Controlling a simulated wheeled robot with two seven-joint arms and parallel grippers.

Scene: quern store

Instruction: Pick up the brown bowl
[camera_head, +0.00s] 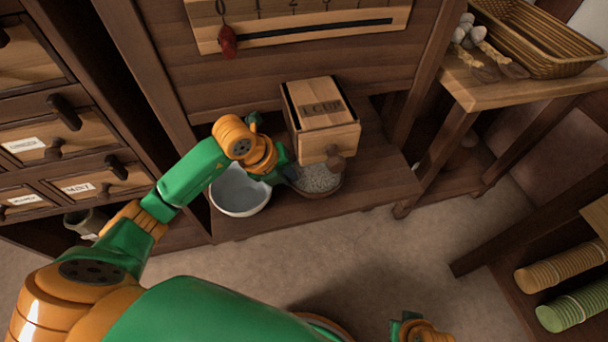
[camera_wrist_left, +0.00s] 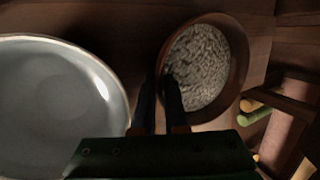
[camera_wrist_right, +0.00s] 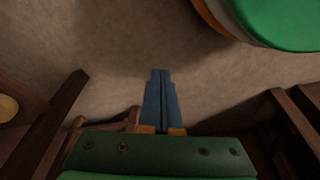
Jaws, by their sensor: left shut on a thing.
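The brown bowl (camera_head: 322,194), holding grey grain-like contents, is at the shelf in front of a wooden box. In the left wrist view the brown bowl (camera_wrist_left: 241,62) shows to the right of the fingers. My left gripper (camera_head: 286,172) reaches its left edge. In the left wrist view the fingers of the left gripper (camera_wrist_left: 161,88) straddle the bowl's near-left rim and are shut on it. Whether the bowl's base touches the shelf cannot be told. My right gripper (camera_wrist_right: 160,76) is shut and empty above the floor.
A large pale bowl (camera_head: 241,190) stands close on the left of the brown bowl. The wooden box (camera_head: 322,115) with a knob is right behind. A side table (camera_head: 520,88) with a basket stands at the right. The floor in front (camera_head: 370,245) is clear.

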